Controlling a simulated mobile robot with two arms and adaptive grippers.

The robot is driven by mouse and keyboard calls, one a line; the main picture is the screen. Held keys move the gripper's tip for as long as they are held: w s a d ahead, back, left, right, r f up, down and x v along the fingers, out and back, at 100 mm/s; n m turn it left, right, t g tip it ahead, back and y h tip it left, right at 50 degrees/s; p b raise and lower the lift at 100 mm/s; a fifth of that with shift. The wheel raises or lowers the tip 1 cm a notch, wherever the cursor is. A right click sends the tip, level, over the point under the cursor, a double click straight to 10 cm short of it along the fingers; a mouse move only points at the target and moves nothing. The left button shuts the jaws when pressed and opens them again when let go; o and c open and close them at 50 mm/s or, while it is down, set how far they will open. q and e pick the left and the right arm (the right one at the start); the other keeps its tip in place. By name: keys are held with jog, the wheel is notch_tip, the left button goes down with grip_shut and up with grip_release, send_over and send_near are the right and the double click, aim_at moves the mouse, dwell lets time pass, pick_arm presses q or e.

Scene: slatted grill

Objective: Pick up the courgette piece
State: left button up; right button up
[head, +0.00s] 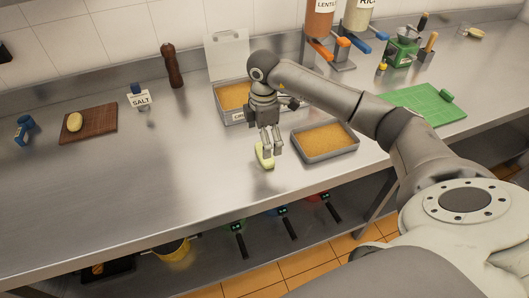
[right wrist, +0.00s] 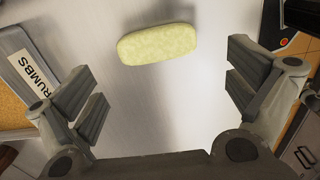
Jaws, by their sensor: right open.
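A pale yellow-green oblong piece, apparently the courgette piece (head: 263,158), lies on the steel counter left of the crumb-filled tray. In the right wrist view the courgette piece (right wrist: 157,43) lies crosswise, beyond the fingertips and between their lines. My right gripper (head: 271,150) points down just above and beside it, partly covering it in the head view. In the right wrist view my right gripper (right wrist: 163,88) is open, with nothing between its fingers. My left gripper is not in view.
A shallow crumb tray (head: 325,155) stands close on the right, and a lidded crumb container (head: 228,115) behind. A green board (head: 420,100) lies farther right, a brown board (head: 92,137) far left. The counter left of the piece is clear; its front edge is near.

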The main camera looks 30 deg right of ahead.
aim_at(269, 163)
jog(key=f+p, duration=0.1)
jog(key=f, duration=0.1)
jog(key=f+p, duration=0.1)
jog(key=f, duration=0.2)
jog(key=shift+w+d+f, duration=0.1)
jog(key=shift+d+f, duration=0.1)
jog(key=shift+f, duration=0.4)
jog(key=c, duration=1)
jog(key=shift+r, duration=0.1)
